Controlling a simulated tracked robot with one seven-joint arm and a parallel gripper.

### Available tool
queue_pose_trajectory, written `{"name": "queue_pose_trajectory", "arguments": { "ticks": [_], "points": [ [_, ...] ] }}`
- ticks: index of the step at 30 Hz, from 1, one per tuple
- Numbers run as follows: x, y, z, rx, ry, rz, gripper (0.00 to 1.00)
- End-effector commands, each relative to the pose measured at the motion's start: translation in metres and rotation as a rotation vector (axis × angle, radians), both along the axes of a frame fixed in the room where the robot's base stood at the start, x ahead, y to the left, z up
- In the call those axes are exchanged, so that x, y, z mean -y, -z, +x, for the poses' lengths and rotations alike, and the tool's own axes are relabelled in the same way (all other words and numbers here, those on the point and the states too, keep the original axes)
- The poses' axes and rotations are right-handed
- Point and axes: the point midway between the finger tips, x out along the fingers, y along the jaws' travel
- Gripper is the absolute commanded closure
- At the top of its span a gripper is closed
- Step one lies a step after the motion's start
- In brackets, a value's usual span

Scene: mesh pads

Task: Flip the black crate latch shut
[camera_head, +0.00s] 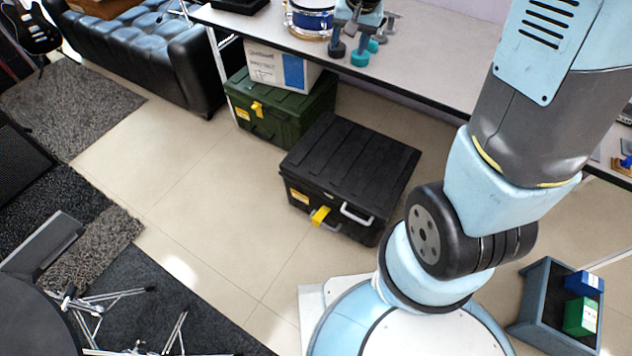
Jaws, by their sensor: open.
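The black crate (345,165) stands on the tiled floor in the middle of the view, with its ribbed lid down. Its yellow latch (320,215) sticks out from the front face and looks swung outward from the crate. A silver handle (357,213) sits to the right of the latch. My gripper (349,48) appears at the top centre, in front of the tabletop, well above and away from the crate. It is open, and I see nothing held in it. Its upper part is cut off by the frame edge.
A green crate (285,108) with a yellow latch stands behind the black crate, with a white box (272,66) on it. The table (435,62) overhangs at the back. A grey bin (545,310) stands at right. The floor left of the crate is clear.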

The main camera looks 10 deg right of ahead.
Motion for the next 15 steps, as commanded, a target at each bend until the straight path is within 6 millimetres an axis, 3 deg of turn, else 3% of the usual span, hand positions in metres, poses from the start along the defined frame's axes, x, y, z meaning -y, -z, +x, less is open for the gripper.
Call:
{"name": "queue_pose_trajectory", "arguments": {
  "ticks": [1,6,15],
  "points": [
    [-0.005,0.018,0.007,-0.018,0.008,0.003,0.43],
    [-0.021,0.069,0.029,-0.055,0.047,0.020,0.43],
    [-0.048,0.169,0.053,-0.115,0.119,0.036,0.43]
  ]
}}
